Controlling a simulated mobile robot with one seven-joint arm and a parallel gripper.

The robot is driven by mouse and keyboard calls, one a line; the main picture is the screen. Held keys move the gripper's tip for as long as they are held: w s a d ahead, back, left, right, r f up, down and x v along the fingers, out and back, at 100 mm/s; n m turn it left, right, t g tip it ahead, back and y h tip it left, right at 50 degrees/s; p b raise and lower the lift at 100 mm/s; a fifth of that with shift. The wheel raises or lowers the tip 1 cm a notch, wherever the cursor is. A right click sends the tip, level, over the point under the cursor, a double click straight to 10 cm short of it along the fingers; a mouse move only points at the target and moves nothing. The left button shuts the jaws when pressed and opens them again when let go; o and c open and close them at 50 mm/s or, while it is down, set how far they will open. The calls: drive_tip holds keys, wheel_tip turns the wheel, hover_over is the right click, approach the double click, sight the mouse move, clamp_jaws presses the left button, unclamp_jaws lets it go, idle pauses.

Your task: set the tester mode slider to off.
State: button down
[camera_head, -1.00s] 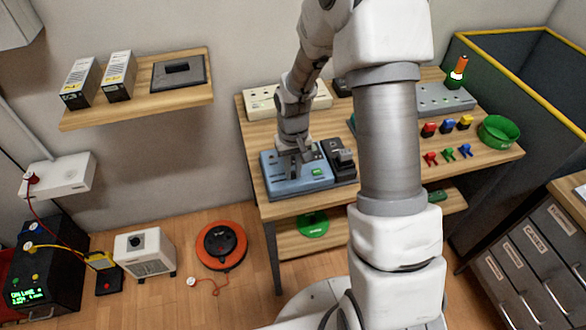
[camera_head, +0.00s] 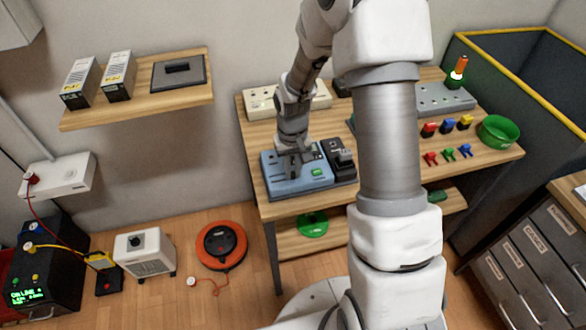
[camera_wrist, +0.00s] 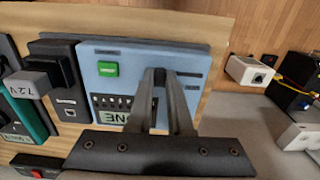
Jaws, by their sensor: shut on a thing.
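The tester is a blue box (camera_head: 280,185) on the wooden bench, with a green button (camera_head: 317,172). In the wrist view the tester (camera_wrist: 130,62) also shows a row of small lights, dark slots and a display (camera_wrist: 116,117) whose lettering is partly covered by my gripper. My gripper (camera_head: 292,170) is over the tester's top face, fingers pointing down. In the wrist view its fingertips (camera_wrist: 160,75) are close together at a dark slot. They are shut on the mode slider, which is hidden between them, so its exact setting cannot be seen.
A black device with a grey block (camera_head: 341,158) stands right beside the tester. A cream strip (camera_head: 262,103) lies behind it. My arm blocks the bench's middle.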

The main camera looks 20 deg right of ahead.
sight(273, 182)
drive_tip(key=shift+a+r+b, duration=0.1)
drive_tip(key=shift+a+b, duration=0.3)
drive_tip(key=shift+a, duration=2.3)
drive_tip(key=c, duration=0.8)
unclamp_jaws()
drive_tip(key=shift+a, duration=0.1)
drive_tip(key=shift+r, duration=0.15)
wheel_tip(273, 182, up, 17)
drive_tip(key=p, duration=0.2)
drive_tip(key=shift+p, duration=0.3)
drive_tip(key=shift+r, duration=0.1)
